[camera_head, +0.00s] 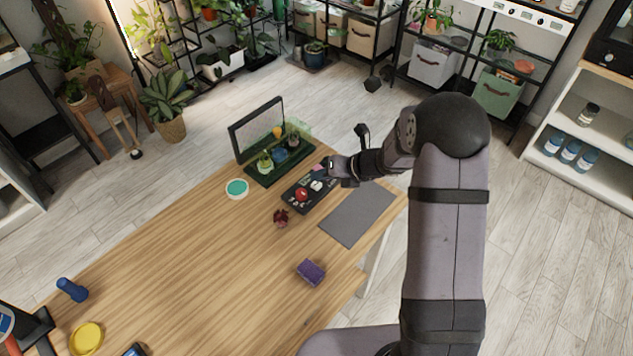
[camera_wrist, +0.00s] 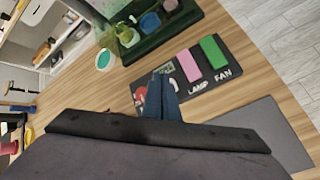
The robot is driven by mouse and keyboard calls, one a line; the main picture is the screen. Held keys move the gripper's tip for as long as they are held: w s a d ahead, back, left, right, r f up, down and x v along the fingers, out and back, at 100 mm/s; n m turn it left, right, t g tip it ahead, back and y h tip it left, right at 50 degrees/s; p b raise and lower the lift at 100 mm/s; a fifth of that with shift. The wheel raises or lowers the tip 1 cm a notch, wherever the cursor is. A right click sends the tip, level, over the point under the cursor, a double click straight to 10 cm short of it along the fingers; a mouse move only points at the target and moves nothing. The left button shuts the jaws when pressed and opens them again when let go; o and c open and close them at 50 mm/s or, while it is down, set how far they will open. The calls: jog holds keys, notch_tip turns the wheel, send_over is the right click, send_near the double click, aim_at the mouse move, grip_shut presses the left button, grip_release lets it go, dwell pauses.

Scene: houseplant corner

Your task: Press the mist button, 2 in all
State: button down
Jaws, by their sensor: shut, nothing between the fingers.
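The dark control panel (camera_head: 290,204) lies on the wooden table in front of the terrarium. A round red button (camera_head: 301,194) is at its near left end. In the wrist view the panel (camera_wrist: 212,88) shows a pink switch (camera_wrist: 190,65) over the word LAMP and a green switch (camera_wrist: 213,51) over FAN. The red button (camera_wrist: 140,96) is partly hidden behind my fingers there, and I cannot read a MIST label. My gripper (camera_head: 327,168) is shut and empty, over the panel; in the wrist view its fingertips (camera_wrist: 163,76) overlap the panel between red button and pink switch. Contact cannot be told.
The terrarium (camera_head: 254,174) with a raised glass lid stands just behind the panel. A grey mat (camera_head: 357,216) lies right of it. A teal-topped round tub (camera_head: 237,188), a dark red rosette plant (camera_head: 281,216) and a purple block (camera_head: 311,272) are nearby. The table's left middle is clear.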

aim_at(320, 189)
notch_tip(320, 189, up, 5)
jog(key=p, duration=0.4)
jog(key=shift+p, duration=0.35)
dwell(0.8)
